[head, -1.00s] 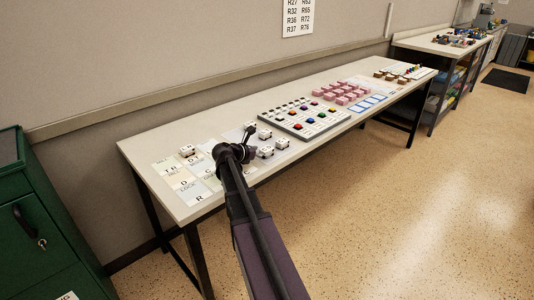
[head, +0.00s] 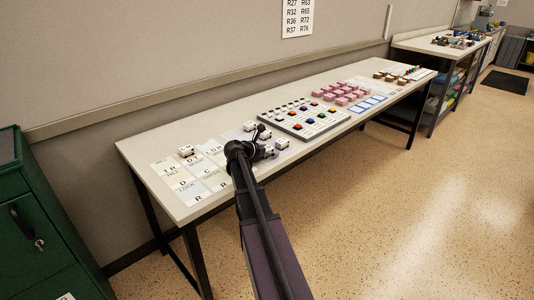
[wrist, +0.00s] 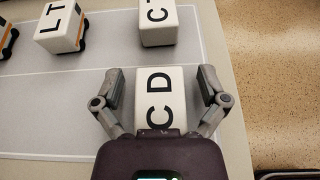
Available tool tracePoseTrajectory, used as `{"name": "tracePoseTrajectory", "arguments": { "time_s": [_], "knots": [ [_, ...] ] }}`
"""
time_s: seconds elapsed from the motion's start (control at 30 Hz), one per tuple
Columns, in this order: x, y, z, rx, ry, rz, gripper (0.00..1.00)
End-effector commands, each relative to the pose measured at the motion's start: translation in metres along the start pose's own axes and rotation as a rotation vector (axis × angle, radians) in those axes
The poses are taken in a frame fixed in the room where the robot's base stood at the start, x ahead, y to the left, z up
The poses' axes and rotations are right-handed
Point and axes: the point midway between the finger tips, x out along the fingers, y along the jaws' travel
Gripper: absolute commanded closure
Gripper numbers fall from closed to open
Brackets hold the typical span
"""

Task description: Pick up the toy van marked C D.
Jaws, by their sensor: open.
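The white toy van marked C D (wrist: 160,97) lies between the two open fingers of my gripper (wrist: 160,100) in the wrist view. A finger stands on each side of it, with a narrow gap on at least the right. In the head view my gripper (head: 256,150) is low over the near side of the table, and my arm hides most of what is under it. A van marked L T (wrist: 60,26) and a van marked C T (wrist: 158,22) stand beyond it in the wrist view.
The vans stand on a grey mat (wrist: 100,143) near the edge of the long table (head: 150,143). Lettered cards (head: 183,184) lie to the left. A grey board with coloured pieces (head: 300,130) and pink blocks (head: 340,95) lie to the right. The floor (wrist: 265,80) shows past the edge.

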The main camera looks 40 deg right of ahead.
Motion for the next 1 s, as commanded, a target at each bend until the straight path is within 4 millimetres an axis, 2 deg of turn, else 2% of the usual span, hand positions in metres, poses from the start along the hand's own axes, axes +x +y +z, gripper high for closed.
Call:
{"name": "tracePoseTrajectory", "arguments": {
  "time_s": [0.27, 0.3, 0.5, 0.57, 0.6, 1.0],
  "knots": [
    [-0.0005, 0.0003, -0.0002, 0.000, 0.000, 0.001, 0.07],
    [-0.0006, 0.0003, -0.0002, 0.000, 0.000, 0.001, 0.10],
    [-0.0008, 0.0005, -0.0003, 0.000, 0.000, 0.001, 0.70],
    [-0.0009, 0.0005, -0.0004, 0.000, 0.000, 0.001, 0.87],
    [-0.0009, 0.0005, -0.0004, 0.000, 0.000, 0.001, 0.90],
    [-0.0014, 0.0008, -0.0002, 0.000, 0.001, 0.001, 0.91]
  ]
}}
